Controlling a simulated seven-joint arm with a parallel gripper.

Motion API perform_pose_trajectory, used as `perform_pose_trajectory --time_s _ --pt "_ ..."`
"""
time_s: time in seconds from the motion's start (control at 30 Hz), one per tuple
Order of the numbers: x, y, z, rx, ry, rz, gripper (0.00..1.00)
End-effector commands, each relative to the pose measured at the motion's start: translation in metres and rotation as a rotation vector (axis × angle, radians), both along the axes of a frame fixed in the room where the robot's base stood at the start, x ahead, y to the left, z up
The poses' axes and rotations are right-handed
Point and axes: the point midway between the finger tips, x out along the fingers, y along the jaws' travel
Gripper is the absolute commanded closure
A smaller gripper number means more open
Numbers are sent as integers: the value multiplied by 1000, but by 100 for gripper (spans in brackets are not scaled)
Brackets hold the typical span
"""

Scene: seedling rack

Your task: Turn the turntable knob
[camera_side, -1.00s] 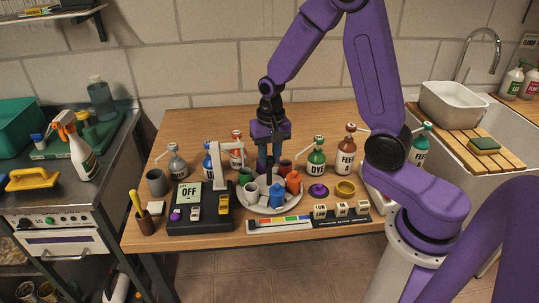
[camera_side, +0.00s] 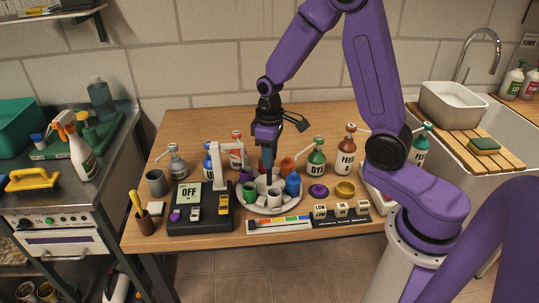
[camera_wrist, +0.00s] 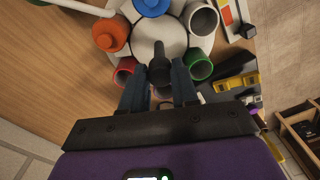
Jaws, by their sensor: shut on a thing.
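The turntable (camera_side: 272,211) is a pale round disc on the wooden table, ringed by coloured pots. Its dark knob (camera_wrist: 160,68) stands at the centre in the wrist view. My gripper (camera_side: 268,178) points down over the disc's middle, its blue fingers shut on the knob. The fingers hide the knob in the side view. At the front of the disc are a green pot (camera_side: 249,191) and a white pot (camera_side: 273,196). A blue pot (camera_side: 292,185) is at the right and an orange pot (camera_side: 287,164) at the back right.
A black device reading OFF (camera_side: 205,222) stands close on the left. Pump bottles, such as the green DYE bottle (camera_side: 316,160), stand behind. A colour strip (camera_side: 279,225) lies in front. A purple disc (camera_side: 318,191) and a yellow ring (camera_side: 345,189) are at the right.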

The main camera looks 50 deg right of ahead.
Motion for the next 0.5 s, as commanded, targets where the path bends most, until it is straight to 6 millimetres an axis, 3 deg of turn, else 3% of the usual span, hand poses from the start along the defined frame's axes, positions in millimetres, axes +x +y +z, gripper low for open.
perform_pose_trajectory --time_s 0.5 --pt "1 0 1 0 -2 359 100"
